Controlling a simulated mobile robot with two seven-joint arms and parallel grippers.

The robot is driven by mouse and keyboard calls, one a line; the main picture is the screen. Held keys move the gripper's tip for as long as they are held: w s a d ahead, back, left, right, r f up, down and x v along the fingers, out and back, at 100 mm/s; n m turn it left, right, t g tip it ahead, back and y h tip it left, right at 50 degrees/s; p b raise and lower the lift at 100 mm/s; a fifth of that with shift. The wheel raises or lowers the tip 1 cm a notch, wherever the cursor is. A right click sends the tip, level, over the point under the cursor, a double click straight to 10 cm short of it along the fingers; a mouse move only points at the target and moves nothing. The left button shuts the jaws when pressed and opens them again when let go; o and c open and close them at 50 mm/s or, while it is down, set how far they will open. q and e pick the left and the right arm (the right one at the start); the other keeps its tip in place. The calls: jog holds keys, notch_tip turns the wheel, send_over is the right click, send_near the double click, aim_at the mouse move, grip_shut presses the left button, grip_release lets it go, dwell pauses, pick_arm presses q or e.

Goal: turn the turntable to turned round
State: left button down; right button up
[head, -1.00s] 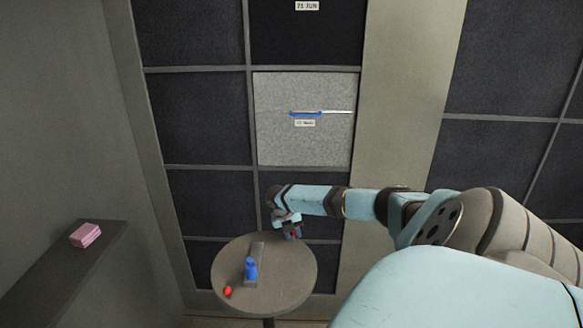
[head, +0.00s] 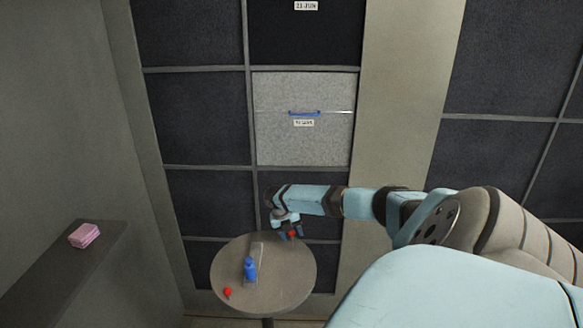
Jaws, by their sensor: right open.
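The turntable looks to be the round grey-brown disc (head: 290,283) on a single post, low in the middle of the head view. A lighter flat bar (head: 257,249) lies across it, with a blue bottle-like piece (head: 250,268) standing on the bar. A red knob (head: 227,292) sits near the disc's front left edge. My right gripper (head: 291,235) is open over the disc's far right edge, pointing down. A small red thing (head: 292,234) shows between its fingers; I cannot tell whether they touch it. My left gripper is out of view.
A pink block (head: 84,235) lies on a dark ledge (head: 62,272) at the left. Behind the disc is a wall of dark panels with a light grey panel (head: 304,145) bearing a blue handle (head: 304,113). My right arm fills the lower right.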

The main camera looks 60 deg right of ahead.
jog(key=b+v, duration=0.1)
jog(key=v, duration=1.3)
jog(key=shift+f, duration=0.15)
